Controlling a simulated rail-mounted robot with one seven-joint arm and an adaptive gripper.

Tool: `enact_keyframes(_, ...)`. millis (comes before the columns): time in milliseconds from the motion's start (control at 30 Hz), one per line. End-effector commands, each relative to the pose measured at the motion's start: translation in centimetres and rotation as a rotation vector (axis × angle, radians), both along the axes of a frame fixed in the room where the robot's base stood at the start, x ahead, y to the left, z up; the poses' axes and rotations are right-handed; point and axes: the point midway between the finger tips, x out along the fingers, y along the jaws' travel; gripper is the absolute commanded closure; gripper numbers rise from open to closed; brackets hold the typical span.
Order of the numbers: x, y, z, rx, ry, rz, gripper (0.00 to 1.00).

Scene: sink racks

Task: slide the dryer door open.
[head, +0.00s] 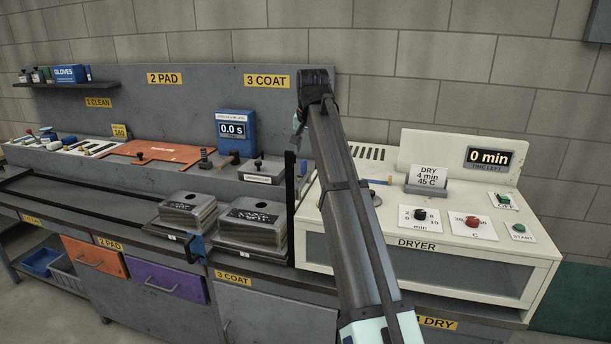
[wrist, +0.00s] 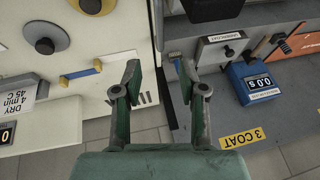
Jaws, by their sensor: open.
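The white dryer (head: 470,258) stands at the right in the head view, with a dark front window. I cannot tell for sure which part is the sliding door. My gripper (wrist: 158,72) is open and empty, above the gap between the dryer and the counter; the bar is to its left in the wrist view. In the head view my gripper (head: 297,138) is small and partly hidden.
A dry card stand (head: 428,178), knobs and the black timer display (head: 489,159) are on the dryer. A black post (head: 291,208) stands at its left edge. Left of it are dark blocks (head: 250,221), a blue timer (head: 234,132) and an orange panel (head: 150,153).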

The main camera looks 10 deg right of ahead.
Motion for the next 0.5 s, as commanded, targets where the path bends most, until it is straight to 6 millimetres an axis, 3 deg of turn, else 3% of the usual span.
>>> enact_keyframes(500, 4.2, -0.2, -9.1, 0.0, 0.002, 0.0, 0.59)
